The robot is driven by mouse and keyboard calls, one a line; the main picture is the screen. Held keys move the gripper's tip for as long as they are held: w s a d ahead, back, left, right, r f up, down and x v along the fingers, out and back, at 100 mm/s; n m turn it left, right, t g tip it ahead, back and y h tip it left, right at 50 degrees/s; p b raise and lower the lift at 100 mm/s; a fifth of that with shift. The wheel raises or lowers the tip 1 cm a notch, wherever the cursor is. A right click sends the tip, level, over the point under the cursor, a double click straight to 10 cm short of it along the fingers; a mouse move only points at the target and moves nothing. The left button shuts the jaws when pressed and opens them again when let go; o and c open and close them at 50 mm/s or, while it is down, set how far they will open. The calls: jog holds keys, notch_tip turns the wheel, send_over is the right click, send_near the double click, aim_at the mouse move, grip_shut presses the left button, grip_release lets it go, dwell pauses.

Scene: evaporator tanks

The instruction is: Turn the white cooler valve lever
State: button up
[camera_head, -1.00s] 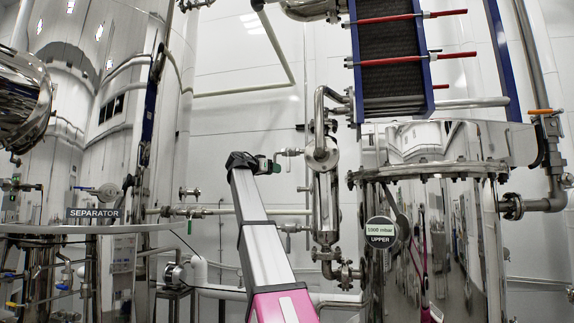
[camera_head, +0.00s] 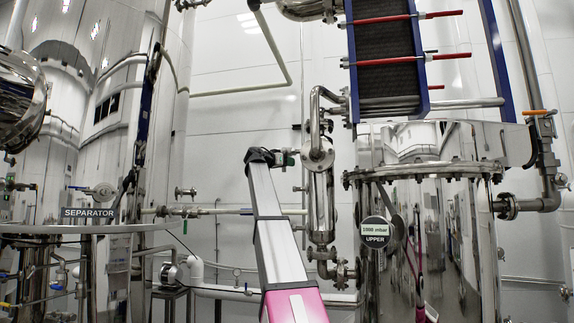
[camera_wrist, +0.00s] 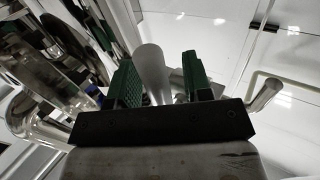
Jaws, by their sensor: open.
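In the wrist view, my gripper (camera_wrist: 158,80) is open, with its two green fingers apart. A pale, round-ended rod (camera_wrist: 152,68), which looks like the white cooler valve lever, stands between the fingers, closer to the left one. I cannot tell whether they touch. In the head view, my gripper (camera_head: 286,158) is at the far end of my raised arm, just left of the upright steel cooler pipe (camera_head: 320,205). The lever is too small or hidden to make out there.
The steel tank (camera_head: 440,240) with the UPPER sign (camera_head: 376,238) stands to the right. The blue-framed plate unit (camera_head: 385,60) is above it. The SEPARATOR tank (camera_head: 60,130) is at the left. Another pale rod (camera_wrist: 265,95) lies right of my fingers in the wrist view.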

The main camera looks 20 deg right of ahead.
jog(key=shift+d, duration=0.2)
grip_shut()
jog(key=shift+w, duration=0.1)
jog(key=shift+w+a+r+m+y, duration=0.1)
jog(key=shift+w+a+m+y, duration=0.4)
jog(key=shift+m+y, duration=0.45)
jog(key=shift+w+a+m+y, duration=0.25)
jog(key=shift+a+m+y, duration=0.45)
jog(key=shift+m, duration=0.45)
grip_release()
